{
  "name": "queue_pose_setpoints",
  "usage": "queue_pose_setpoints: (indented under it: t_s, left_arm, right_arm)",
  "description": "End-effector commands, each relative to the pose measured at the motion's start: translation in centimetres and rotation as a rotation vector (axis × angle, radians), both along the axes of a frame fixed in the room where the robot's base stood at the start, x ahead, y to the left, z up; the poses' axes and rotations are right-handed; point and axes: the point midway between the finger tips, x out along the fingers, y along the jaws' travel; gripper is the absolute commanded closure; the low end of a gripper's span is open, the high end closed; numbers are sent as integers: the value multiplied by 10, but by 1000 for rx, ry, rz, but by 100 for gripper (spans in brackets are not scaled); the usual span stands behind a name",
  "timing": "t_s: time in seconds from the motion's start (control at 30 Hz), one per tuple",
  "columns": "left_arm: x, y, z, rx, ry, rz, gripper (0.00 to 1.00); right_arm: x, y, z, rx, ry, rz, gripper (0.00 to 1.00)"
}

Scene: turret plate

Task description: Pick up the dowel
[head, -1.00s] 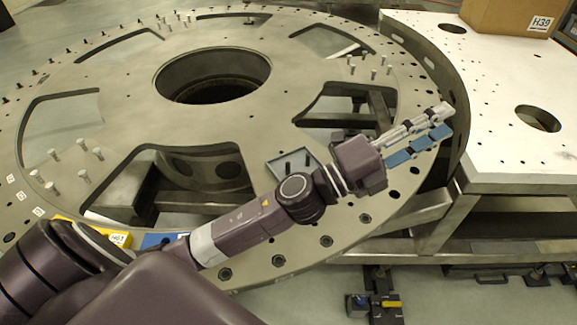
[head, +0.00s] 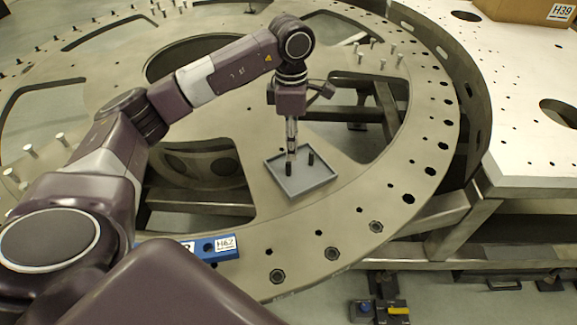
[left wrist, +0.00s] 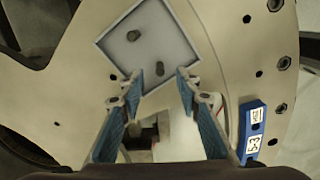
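Two short dark dowels stand upright in a shallow square grey tray (head: 318,183) on the turret plate. The nearer dowel (head: 289,169) is right below my left gripper (head: 291,152), which points straight down over the tray. The other dowel (head: 311,159) stands to its right. In the left wrist view, the blue-padded fingers of the left gripper (left wrist: 159,78) are wide apart and empty. One dowel (left wrist: 158,69) shows between the fingertips, the other dowel (left wrist: 133,35) farther up. I cannot tell the exact height of the fingertips above the dowel. My right gripper is out of view.
The turret plate (head: 235,125) has large cutouts and several upright pins near its rim. A white-topped table (head: 530,130) with a cardboard box (head: 520,8) stands at the right.

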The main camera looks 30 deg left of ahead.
Motion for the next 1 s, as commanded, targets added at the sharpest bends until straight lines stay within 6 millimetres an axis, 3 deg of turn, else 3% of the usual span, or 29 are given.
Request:
queue_pose_setpoints:
  t_s: [0.33,0.6,0.9,1.0]
  left_arm:
    - [-3,8,-31,20,12,5,69]
    - [-5,9,-70,18,11,5,69]
    - [-4,9,-77,18,7,4,69]
    - [-4,9,-76,17,7,4,79]
  right_arm:
    - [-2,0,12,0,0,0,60]
    - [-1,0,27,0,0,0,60]
    - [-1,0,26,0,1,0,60]
    - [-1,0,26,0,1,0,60]
